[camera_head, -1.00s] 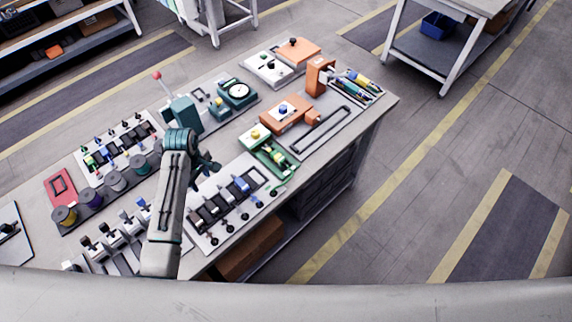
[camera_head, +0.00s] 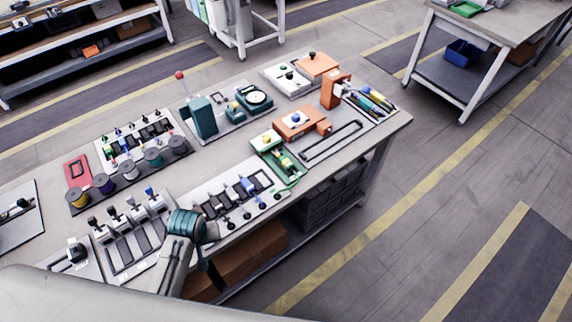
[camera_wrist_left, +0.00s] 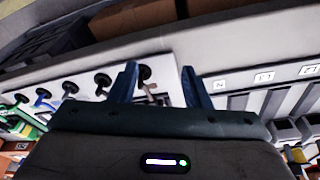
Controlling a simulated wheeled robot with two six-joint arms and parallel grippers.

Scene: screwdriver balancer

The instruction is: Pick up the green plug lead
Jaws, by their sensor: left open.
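A green lead (camera_head: 292,182) curves at the right end of the white plug panel (camera_head: 214,222), by the green tray, in the head view. In the left wrist view a green strand (camera_wrist_left: 12,109) shows at the far left, beside a blue one. My left gripper (camera_wrist_left: 158,88) is open over the panel's near edge, well to one side of the green. A black round plug end (camera_wrist_left: 145,73) and a thin greyish-brown lead lie beyond and between its fingers; contact cannot be told. In the head view its fingers are mostly hidden behind my wrist. My right gripper is not in view.
Several black round plug ends (camera_head: 247,213) line the panel's front edge. The green tray (camera_head: 280,158) and an orange fixture (camera_head: 302,122) stand to the right. A row of lever-like parts (camera_head: 122,222) stands left of my wrist. The aisle floor at right is clear.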

